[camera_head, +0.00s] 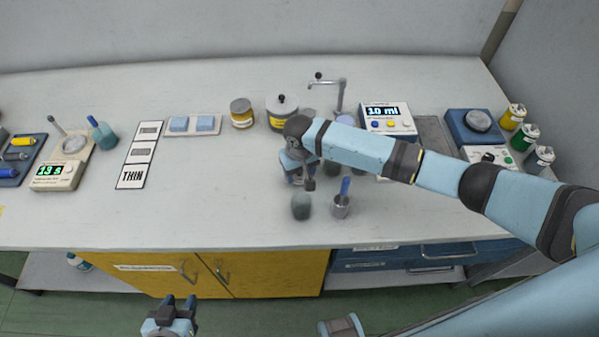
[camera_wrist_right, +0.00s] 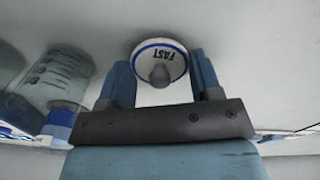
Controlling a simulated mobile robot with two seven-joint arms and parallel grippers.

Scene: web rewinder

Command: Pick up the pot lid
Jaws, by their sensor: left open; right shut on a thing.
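The pot (camera_head: 283,117) is grey with a yellow label and stands at the back of the bench. Its grey lid (camera_head: 287,105) with a black knob sits on top. My right gripper (camera_head: 300,182) points down over the bench in front of the pot, apart from that lid. In the right wrist view, a round white piece with a blue rim, marked FAST (camera_wrist_right: 152,53), and a grey knob-like part show between the fingers of the right gripper (camera_wrist_right: 162,75). What the held thing is stays unclear. My left gripper (camera_head: 179,303) is open and empty, in front of the bench.
A grey-green jar (camera_head: 300,206) and a metal cup (camera_head: 341,207) with a blue handle stand close to the right gripper. A yellow-labelled tin (camera_head: 242,113), a tap (camera_head: 340,92) and a dispenser (camera_head: 388,119) stand at the back.

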